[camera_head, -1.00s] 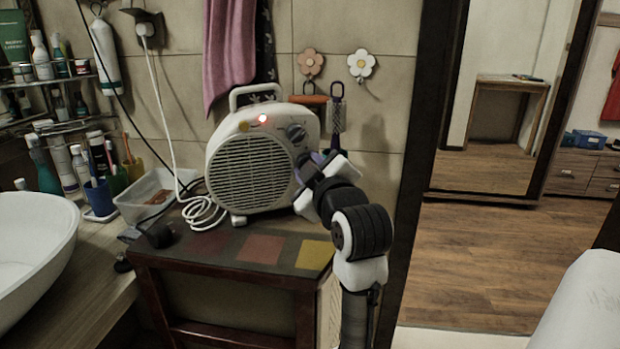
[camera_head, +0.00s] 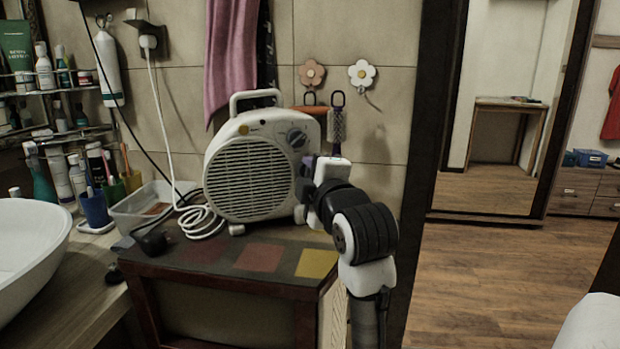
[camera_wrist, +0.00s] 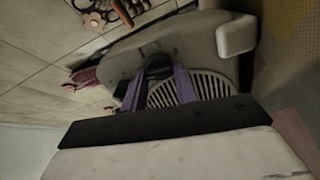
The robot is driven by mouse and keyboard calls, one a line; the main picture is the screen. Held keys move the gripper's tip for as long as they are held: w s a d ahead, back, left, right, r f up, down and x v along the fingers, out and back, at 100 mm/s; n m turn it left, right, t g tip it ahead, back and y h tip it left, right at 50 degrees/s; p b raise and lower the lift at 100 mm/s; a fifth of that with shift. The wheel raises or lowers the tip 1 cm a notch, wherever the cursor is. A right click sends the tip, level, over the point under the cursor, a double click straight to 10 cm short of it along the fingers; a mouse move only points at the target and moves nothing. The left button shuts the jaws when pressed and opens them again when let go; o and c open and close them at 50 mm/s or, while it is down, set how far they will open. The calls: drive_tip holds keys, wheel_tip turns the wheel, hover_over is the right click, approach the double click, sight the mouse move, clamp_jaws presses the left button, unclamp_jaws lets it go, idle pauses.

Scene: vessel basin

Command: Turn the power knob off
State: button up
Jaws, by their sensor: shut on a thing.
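The white fan heater (camera_head: 247,170) stands upright on the small table. A round grey knob (camera_head: 297,137) shows at its upper right in the head view, just above my gripper (camera_head: 306,163). The fingertips are at the heater's right front edge and partly hidden by my wrist. In the wrist view, the purple fingers of my gripper (camera_wrist: 158,76) lie on both sides of a dark round knob (camera_wrist: 158,62) on the heater's face, and are shut on it. The knob's pointer is too dark to read. The indicator light (camera_head: 256,124) on the heater is unlit.
The small table (camera_head: 215,256) has coloured tiles. A white cable (camera_head: 203,222) and a clear tray (camera_head: 150,206) lie left of the heater. A brush (camera_head: 337,125) hangs behind my gripper. Open floor (camera_head: 480,275) is at the right.

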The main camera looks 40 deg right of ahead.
idle(0.4)
drive_tip(key=o, duration=1)
drive_tip(key=shift+c, duration=0.2)
drive_tip(key=b+v, duration=0.1)
drive_tip(key=v, duration=1.2)
drive_tip(key=shift+s+a, duration=0.2)
drive_tip(key=shift+s, duration=0.2)
